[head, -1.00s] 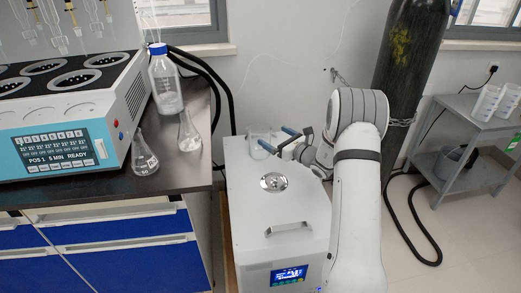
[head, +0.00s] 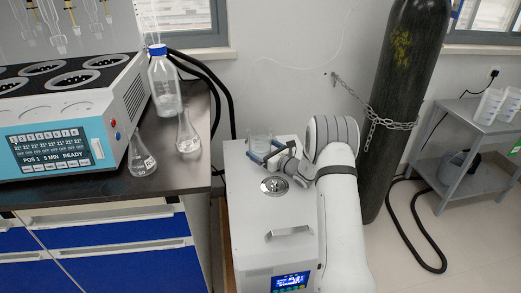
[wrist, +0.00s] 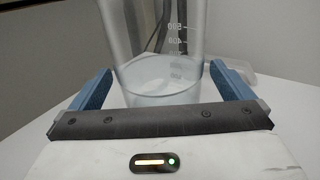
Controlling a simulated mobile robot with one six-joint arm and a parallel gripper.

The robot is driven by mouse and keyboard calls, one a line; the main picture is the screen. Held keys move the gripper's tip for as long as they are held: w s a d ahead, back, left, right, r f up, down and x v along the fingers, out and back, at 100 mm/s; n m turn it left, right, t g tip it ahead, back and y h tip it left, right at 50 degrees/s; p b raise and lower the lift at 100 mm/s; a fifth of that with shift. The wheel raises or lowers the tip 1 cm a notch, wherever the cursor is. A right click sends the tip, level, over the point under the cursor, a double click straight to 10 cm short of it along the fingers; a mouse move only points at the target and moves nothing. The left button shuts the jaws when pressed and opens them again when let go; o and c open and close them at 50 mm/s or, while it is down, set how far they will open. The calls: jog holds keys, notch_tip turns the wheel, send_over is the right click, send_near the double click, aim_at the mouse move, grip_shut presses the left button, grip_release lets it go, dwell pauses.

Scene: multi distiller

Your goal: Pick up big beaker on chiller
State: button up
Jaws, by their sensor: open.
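The big beaker (head: 261,142) stands on the back of the white chiller (head: 262,212). It is clear glass, upright, with white graduation marks. In the wrist view the beaker (wrist: 158,62) fills the middle, and its upper part is cut off by the frame. My gripper (head: 266,156) is at the beaker, with its blue fingers apart. In the wrist view my gripper (wrist: 162,90) has one finger on each side of the beaker's lower part. Gaps seem to show between fingers and glass. In the head view the gripper hides part of the beaker's lower front.
A metal handle (head: 289,232) and a round cap (head: 274,186) sit on the chiller top. A dark gas cylinder (head: 402,100) stands behind at right. The bench at left holds a blue-capped bottle (head: 164,85), two flasks and the distiller (head: 62,150).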

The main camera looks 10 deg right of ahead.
jog(key=shift+w+a, duration=0.2)
jog(key=shift+w, duration=0.1)
jog(key=shift+c, duration=0.2)
jog(key=shift+r, duration=0.1)
jog(key=c, duration=1.3)
jog(key=shift+r, duration=0.1)
